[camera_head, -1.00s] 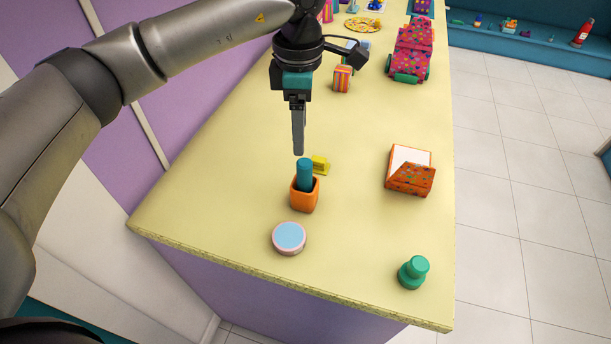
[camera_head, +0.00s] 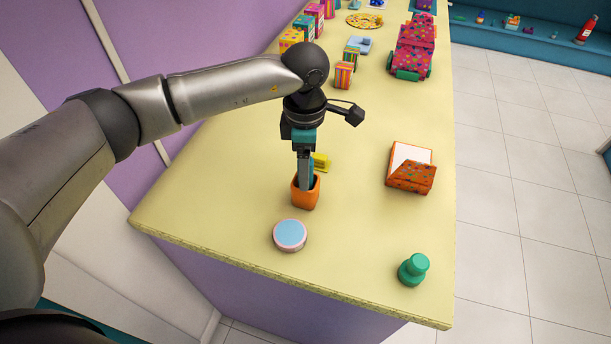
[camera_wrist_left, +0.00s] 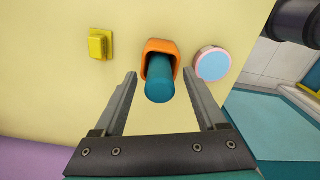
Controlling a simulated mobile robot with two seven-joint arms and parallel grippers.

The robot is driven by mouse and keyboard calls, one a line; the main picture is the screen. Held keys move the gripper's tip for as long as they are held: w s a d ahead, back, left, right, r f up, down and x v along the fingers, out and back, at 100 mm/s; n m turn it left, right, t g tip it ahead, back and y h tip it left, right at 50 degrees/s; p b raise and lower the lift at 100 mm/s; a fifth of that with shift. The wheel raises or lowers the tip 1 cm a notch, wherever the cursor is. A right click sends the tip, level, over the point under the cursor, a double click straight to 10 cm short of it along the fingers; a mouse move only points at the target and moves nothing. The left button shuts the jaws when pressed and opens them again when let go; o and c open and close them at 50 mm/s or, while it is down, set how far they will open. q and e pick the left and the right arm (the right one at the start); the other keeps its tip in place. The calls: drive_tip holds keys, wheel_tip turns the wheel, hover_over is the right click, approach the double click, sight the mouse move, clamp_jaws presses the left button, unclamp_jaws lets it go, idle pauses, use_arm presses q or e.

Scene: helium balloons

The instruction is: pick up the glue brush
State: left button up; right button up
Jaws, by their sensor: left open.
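The glue brush shows as a teal cylindrical handle (camera_wrist_left: 160,80) standing in an orange cup (camera_head: 305,196); its lower end is hidden inside the cup. The cup also shows in the left wrist view (camera_wrist_left: 161,45). My left gripper (camera_head: 304,182) points down over the cup and hides most of the handle in the head view. In the left wrist view its two fingers (camera_wrist_left: 160,92) are apart, one on each side of the handle, with gaps between them and it. My right gripper is not in view.
A round blue-topped tin (camera_head: 290,235) sits in front of the cup, and a small yellow block (camera_head: 321,162) is just behind it. A green knobbed piece (camera_head: 413,270) and an orange box with white paper (camera_head: 411,178) stand to the right. The table's front edge is near.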

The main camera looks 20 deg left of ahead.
use_arm(q)
drive_tip(key=shift+c, duration=0.4)
clamp_jaws()
drive_tip(key=shift+r, duration=0.15)
wheel_tip(320, 180, up, 20)
idle(0.7)
